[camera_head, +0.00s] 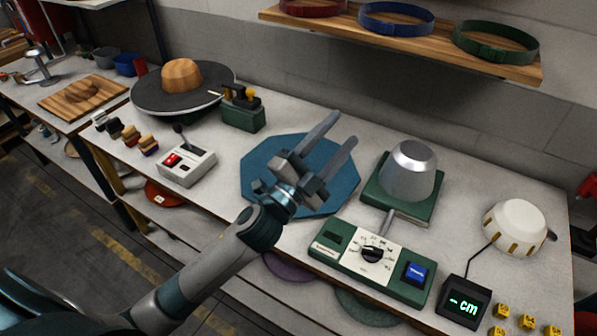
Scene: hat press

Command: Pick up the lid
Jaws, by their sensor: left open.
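My left gripper (343,128) is open and empty. Its two long grey fingers are spread apart over a blue octagonal mat (259,163) and point up and to the right in the head view. The gripper hides part of the mat. A silver, dome-like metal form (409,169) sits on a green base (376,195), to the right of the fingers and apart from them. A white rounded piece with yellowish marks (515,226) lies further right. I cannot tell which of these pieces is the lid. My right gripper is not in view.
A green control box (330,254) with a dial and a small display (463,302) stand at the bench's front edge. A switch box (187,166) and a wooden crown on a dark round brim (182,76) are to the left. A shelf (400,45) with coloured bands overhangs the back.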

